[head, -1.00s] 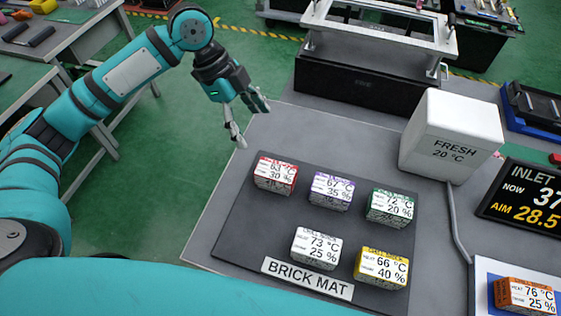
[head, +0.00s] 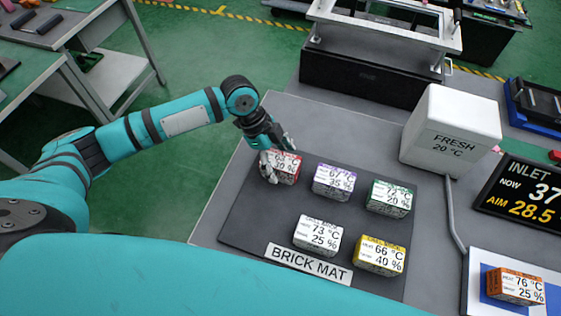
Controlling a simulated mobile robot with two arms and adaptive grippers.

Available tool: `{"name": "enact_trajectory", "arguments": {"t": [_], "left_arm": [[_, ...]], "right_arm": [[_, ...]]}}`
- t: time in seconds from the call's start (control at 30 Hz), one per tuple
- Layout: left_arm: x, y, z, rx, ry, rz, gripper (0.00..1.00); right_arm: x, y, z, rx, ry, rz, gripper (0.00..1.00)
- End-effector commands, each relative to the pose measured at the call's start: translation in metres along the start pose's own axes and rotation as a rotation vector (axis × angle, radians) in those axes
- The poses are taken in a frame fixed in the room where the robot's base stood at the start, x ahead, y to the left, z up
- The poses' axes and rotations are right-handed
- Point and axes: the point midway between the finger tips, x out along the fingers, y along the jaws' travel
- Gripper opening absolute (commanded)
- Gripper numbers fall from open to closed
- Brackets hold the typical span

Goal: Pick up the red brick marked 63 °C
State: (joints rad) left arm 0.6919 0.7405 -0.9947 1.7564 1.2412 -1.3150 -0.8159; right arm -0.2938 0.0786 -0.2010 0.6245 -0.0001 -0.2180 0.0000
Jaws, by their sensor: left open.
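The red brick (head: 285,169) sits at the back left of the dark brick mat (head: 262,222). Its label is partly hidden by my gripper; the lower line reads 30 %. My left gripper (head: 279,161) is open at the red brick, with one finger by its left side and the other by its back right. I cannot tell whether the fingers touch it. My right gripper is not in view.
On the mat near it are a purple brick (head: 333,182), a green brick (head: 389,198), a white brick (head: 318,236) and a yellow brick (head: 379,256). An orange brick (head: 515,287) lies at the right. A white FRESH box (head: 450,130) stands behind.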

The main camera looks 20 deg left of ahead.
Motion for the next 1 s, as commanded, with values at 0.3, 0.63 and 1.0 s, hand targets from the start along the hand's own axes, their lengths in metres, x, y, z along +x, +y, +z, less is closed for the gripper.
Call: {"name": "enact_trajectory", "arguments": {"t": [0.3, 0.63, 1.0], "left_arm": [[0.0139, -0.0001, 0.0000, 0.002, 0.000, -0.001, 0.81], [0.0135, -0.0002, 0.0000, 0.001, 0.000, -0.002, 0.45], [0.0127, -0.0006, -0.0006, 0.002, 0.001, -0.003, 0.07]], "right_arm": [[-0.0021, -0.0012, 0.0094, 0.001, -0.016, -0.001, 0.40], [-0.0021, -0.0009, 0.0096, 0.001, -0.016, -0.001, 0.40], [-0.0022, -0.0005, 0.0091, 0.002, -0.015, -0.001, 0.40]]}}
